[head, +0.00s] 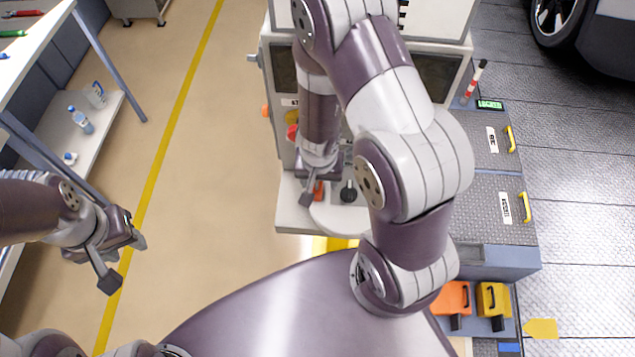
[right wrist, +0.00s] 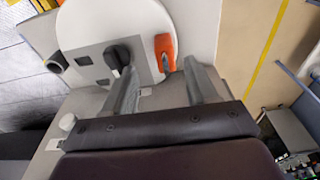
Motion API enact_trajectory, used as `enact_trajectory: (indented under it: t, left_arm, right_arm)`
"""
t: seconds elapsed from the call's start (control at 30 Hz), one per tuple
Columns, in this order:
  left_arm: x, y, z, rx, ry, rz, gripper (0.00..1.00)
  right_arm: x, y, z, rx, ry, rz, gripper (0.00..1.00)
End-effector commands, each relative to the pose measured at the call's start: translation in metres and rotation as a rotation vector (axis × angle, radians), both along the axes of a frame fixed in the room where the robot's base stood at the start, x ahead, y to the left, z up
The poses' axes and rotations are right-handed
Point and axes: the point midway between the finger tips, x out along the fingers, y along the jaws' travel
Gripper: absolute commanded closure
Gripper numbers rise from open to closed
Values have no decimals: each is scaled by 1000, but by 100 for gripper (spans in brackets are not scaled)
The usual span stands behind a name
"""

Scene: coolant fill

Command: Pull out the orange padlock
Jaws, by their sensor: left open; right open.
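The orange padlock (right wrist: 165,52) hangs at a grey plate on the machine's pale front ledge, beside a black rotary knob (right wrist: 118,58). In the head view, a small part of the padlock (head: 318,188) shows beside my right gripper (head: 321,184). In the right wrist view, my open right gripper (right wrist: 160,80) has its two fingers on either side of the padlock's lower end, with gaps visible; I cannot tell how deep the padlock reaches between them. My left gripper (head: 124,262) is open and empty over the floor at the left.
The machine (head: 284,150) has a red button (head: 292,132) and an orange part on its left side. A grey cabinet (head: 505,215) with yellow handles stands right, with orange (head: 453,298) and yellow (head: 493,300) blocks below. A shelf table (head: 50,50) stands left; the floor between is clear.

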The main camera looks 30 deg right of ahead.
Motion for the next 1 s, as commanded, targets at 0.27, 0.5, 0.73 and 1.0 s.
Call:
enact_trajectory:
  t: [0.27,0.5,0.73,1.0]
  left_arm:
    - [1,0,-33,0,-1,0,57]
    - [1,0,-34,0,-2,0,57]
    - [1,0,-34,0,-1,0,57]
    - [1,0,-34,0,-1,0,57]
  right_arm:
    - [6,-3,-56,1,-1,0,43]
    - [7,-4,-63,2,-1,1,43]
    - [7,-4,-63,2,-1,1,69]
    - [7,-4,-63,2,-1,1,87]
